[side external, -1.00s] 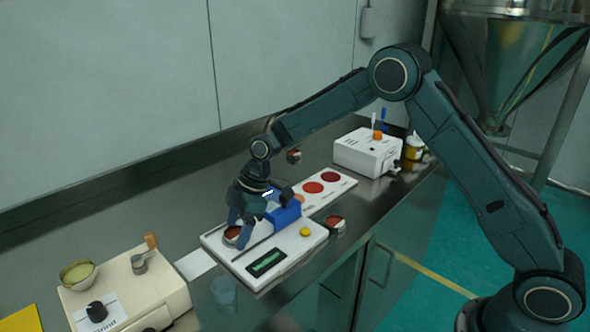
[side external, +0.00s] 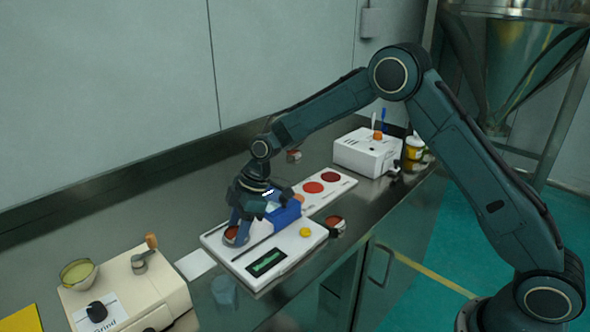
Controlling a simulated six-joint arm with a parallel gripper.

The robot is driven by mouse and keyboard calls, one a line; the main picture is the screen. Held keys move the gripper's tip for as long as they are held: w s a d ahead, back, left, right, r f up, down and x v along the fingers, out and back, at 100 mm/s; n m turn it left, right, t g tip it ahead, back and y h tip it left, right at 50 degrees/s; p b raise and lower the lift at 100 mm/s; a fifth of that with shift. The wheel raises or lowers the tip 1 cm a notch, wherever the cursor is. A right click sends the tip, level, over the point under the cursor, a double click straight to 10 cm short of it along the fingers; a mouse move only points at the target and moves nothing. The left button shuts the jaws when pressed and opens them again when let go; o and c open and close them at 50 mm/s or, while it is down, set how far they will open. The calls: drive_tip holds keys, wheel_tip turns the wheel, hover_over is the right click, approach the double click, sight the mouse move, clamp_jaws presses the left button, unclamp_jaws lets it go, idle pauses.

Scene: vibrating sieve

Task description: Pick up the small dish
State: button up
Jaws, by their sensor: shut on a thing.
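A small dish (side external: 233,236) with red-brown contents sits at the left end of the white device. My gripper (side external: 238,232) points down over this end, with its fingers shut on the dish. The fingers and wrist hide part of the dish. I cannot tell whether the dish is clear of the surface. Another small dish (side external: 335,224) with red-brown contents stands on the counter right of the device. A similar small one (side external: 293,156) stands behind my wrist.
The white device (side external: 287,256) has a blue block (side external: 284,215) and a yellow button (side external: 306,232). A strip with red discs (side external: 339,181) lies behind it. A white box (side external: 368,152) stands at the back right. A cream machine (side external: 127,296) and a bowl (side external: 78,273) are at left.

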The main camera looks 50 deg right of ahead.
sight(311, 188)
drive_tip(key=shift+r, duration=0.15)
wheel_tip(311, 188, up, 20)
idle(0.6)
idle(0.5)
drive_tip(key=w+d+f, duration=0.1)
drive_tip(key=d+f, duration=0.1)
drive_tip(key=d, duration=0.2)
drive_tip(key=w+d+f, duration=0.1)
drive_tip(key=d+f, duration=0.1)
drive_tip(key=d, duration=0.3)
drive_tip(key=w+d+f, duration=0.1)
drive_tip(key=d+f, duration=0.1)
drive_tip(key=d, duration=0.2)
drive_tip(key=shift+w+d, duration=0.2)
drive_tip(key=shift+d, duration=0.15)
drive_tip(key=d+f, duration=0.2)
drive_tip(key=d, duration=0.3)
drive_tip(key=d+f, duration=0.2)
drive_tip(key=d, duration=0.4)
drive_tip(key=s+d+f, duration=0.1)
drive_tip(key=d+f, duration=0.2)
drive_tip(key=d, duration=0.2)
drive_tip(key=shift+s+d, duration=0.1)
drive_tip(key=shift+d, duration=0.1)
drive_tip(key=shift+c, duration=0.7)
drive_tip(key=shift+f, duration=0.1)
drive_tip(key=shift+f, duration=3.9)
